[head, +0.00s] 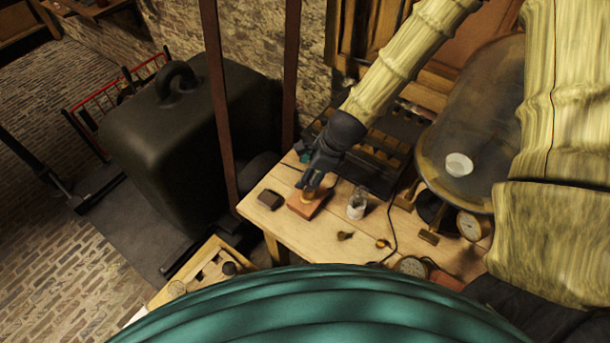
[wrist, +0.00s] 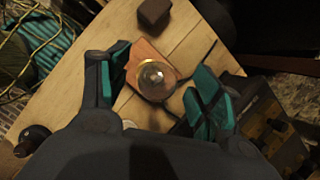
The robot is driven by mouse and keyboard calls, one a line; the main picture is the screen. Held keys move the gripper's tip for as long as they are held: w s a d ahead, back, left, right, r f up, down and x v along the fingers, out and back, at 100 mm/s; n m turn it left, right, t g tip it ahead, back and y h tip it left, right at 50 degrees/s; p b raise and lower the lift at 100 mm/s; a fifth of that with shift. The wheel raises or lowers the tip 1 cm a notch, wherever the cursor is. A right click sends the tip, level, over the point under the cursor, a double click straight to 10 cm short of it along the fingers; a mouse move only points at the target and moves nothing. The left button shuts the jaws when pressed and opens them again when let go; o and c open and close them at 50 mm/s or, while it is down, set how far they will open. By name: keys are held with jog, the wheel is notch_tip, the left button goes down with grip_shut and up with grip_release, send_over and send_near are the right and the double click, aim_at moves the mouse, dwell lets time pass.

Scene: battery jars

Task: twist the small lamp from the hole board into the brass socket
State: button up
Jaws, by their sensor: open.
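The small lamp (wrist: 156,79) shows in the wrist view as a clear round glass bulb, seen from above. It stands in or over the brass socket (wrist: 150,65), whose rim shows around the glass. How deep it sits cannot be told. The socket is on a reddish wooden block (wrist: 148,51), which also shows in the head view (head: 302,210). My gripper (wrist: 162,70) is open, with its teal-padded fingers on either side of the lamp and a gap on each side. In the head view my gripper (head: 309,184) is low over the block and hides the lamp. I cannot make out the hole board for certain.
A dark small block (head: 270,199) lies left of the socket block on the wooden table (head: 340,240). A glass jar (head: 356,205) stands close on the right. Small brass pieces (head: 382,243) and a dial (head: 411,266) lie nearer. A dark rack (head: 375,150) is behind.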

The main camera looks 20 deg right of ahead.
jog(key=v, duration=0.8)
dwell(0.4)
